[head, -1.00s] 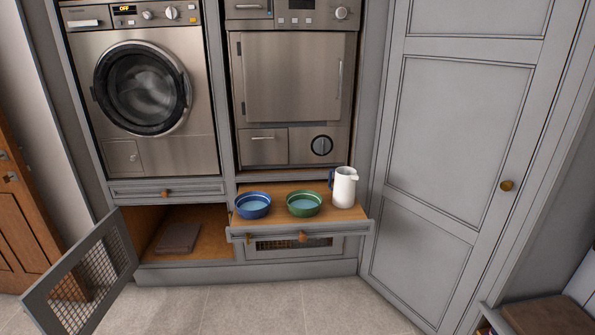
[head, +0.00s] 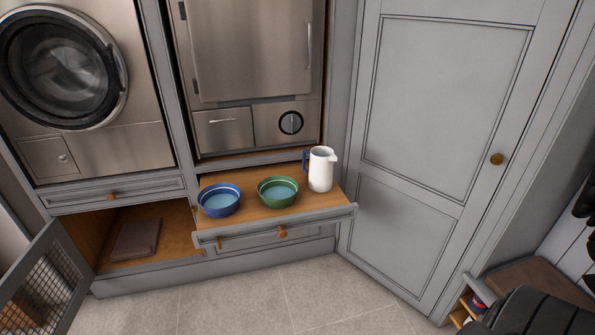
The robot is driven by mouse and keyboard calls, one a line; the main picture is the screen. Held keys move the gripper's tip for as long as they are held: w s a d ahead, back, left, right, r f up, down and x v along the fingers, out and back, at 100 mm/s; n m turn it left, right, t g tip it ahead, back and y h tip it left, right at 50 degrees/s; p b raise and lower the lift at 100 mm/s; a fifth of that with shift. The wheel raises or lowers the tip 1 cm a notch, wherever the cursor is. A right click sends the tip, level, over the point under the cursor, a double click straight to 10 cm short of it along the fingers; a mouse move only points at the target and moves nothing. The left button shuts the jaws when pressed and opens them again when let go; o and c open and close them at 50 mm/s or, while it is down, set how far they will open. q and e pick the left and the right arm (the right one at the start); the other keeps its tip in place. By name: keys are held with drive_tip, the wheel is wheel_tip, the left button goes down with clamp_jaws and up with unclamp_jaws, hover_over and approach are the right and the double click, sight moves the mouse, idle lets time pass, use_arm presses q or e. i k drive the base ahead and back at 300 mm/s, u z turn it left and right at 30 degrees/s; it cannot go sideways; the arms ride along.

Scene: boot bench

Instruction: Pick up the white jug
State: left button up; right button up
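The white jug (head: 321,170) stands upright at the right end of the pulled-out wooden shelf (head: 255,222).
An open mesh door (head: 45,285) sticks out at the lower left, beside a compartment holding a folded brown item (head: 136,239). A tall grey cupboard door (head: 435,130) stands right of the jug. The tiled floor (head: 270,300) in front is clear. A bench (head: 535,280) is at the lower right.

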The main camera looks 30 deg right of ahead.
sight(321, 173)
drive_tip(key=u, duration=0.65)
drive_tip(key=i, duration=2.5)
drive_tip(key=z, duration=1.35)
drive_tip(key=i, duration=0.4)
drive_tip(key=z, duration=1.3)
